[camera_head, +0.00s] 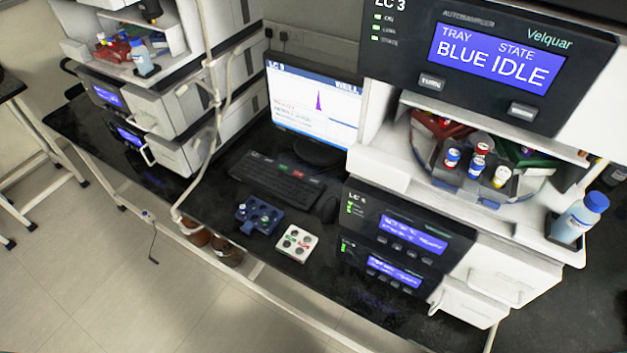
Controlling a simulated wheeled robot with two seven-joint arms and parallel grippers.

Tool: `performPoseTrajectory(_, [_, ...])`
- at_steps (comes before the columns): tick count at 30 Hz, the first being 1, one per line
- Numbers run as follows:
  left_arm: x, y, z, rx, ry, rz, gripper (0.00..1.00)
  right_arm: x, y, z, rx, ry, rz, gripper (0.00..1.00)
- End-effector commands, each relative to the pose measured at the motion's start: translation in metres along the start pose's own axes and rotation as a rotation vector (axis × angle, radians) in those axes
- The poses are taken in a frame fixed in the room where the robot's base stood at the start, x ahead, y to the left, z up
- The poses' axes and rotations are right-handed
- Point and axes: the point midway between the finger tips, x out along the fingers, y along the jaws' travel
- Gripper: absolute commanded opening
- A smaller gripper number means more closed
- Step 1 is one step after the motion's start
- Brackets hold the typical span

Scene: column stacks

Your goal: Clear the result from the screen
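The computer screen (315,104) stands at the back of the black bench, between two instrument stacks. It shows a white page with a purple peak, a dark header bar and small text. A black keyboard (275,180) lies in front of it, with a green key and red keys along its upper right part. A dark mouse (326,207) sits to the right of the keyboard. Neither of my grippers is in view.
A blue vial rack (258,216) and a white vial rack (296,243) lie in front of the keyboard. The right stack's autosampler panel (490,60) reads "TRAY BLUE" and "STATE IDLE". A blue-capped bottle (580,218) stands at the right. Brown bottles (227,250) show below the bench edge.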

Motion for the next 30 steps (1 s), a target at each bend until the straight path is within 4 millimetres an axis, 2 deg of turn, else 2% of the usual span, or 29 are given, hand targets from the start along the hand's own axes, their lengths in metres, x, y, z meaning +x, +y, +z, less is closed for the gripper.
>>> performPoseTrajectory(5, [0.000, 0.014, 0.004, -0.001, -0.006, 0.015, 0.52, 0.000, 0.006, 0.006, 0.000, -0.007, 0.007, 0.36])
performPoseTrajectory(9, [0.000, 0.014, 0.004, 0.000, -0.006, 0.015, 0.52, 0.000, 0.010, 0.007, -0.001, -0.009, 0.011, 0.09])
performPoseTrajectory(11, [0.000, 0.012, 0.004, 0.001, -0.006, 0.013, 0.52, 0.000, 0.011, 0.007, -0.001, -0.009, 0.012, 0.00])
performPoseTrajectory(18, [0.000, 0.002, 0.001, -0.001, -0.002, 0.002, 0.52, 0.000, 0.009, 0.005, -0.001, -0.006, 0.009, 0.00])
performPoseTrajectory(30, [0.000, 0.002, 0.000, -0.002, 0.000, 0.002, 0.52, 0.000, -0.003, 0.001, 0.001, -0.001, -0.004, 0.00])
